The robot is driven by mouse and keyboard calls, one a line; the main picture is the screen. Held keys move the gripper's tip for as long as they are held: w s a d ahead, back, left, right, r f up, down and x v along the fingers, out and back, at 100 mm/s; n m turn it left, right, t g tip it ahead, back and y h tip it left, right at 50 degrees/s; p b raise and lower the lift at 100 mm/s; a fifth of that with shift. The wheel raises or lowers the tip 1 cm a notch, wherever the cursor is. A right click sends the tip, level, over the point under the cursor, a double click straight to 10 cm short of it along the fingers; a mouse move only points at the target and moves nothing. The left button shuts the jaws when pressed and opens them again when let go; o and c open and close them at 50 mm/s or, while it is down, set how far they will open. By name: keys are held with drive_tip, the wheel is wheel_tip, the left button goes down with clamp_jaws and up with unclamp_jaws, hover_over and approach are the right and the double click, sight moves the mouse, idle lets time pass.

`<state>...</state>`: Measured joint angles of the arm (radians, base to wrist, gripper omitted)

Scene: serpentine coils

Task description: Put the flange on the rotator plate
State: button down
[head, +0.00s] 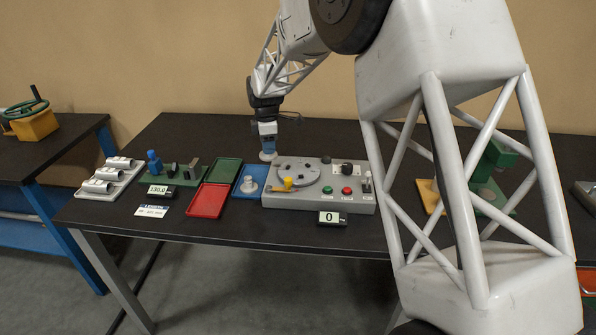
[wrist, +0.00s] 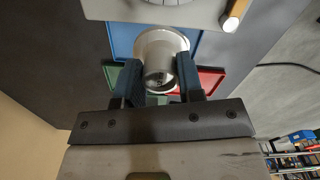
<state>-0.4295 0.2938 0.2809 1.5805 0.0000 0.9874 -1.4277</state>
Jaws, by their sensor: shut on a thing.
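My gripper (head: 267,147) is shut on a grey metal flange (head: 268,156) and holds it behind the left end of the grey control box. In the wrist view the flange (wrist: 160,50) sits between the two dark fingers of my gripper (wrist: 160,82), its round rim facing the camera. The rotator plate (head: 302,168) is a round grey disc on top of the box, right of the flange and nearer the camera. Its edge also shows at the top of the wrist view (wrist: 172,8). The flange is apart from the plate.
Red (head: 207,201) and green (head: 224,170) trays lie further left. Buttons and a lever (head: 367,180) are on the box's right.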

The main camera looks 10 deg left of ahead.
drive_tip(key=s+d, duration=1.4)
drive_tip(key=s, duration=0.1)
drive_tip(key=shift+s+d, duration=0.15)
drive_tip(key=shift+d, duration=0.25)
drive_tip(key=shift+r, duration=0.1)
drive_tip(key=w+a, duration=0.1)
drive_tip(key=w, duration=0.4)
drive_tip(key=w+a+f, duration=0.1)
drive_tip(key=w+a, duration=0.1)
drive_tip(key=w, duration=0.3)
drive_tip(key=w+a, duration=0.2)
drive_tip(key=w, duration=0.3)
drive_tip(key=shift+w+f, duration=0.15)
drive_tip(key=shift+f, duration=0.1)
drive_tip(key=shift+f, duration=1.75)
drive_tip(key=shift+f, duration=0.15)
drive_tip(key=c, duration=0.8)
unclamp_jaws()
drive_tip(key=shift+o, duration=0.2)
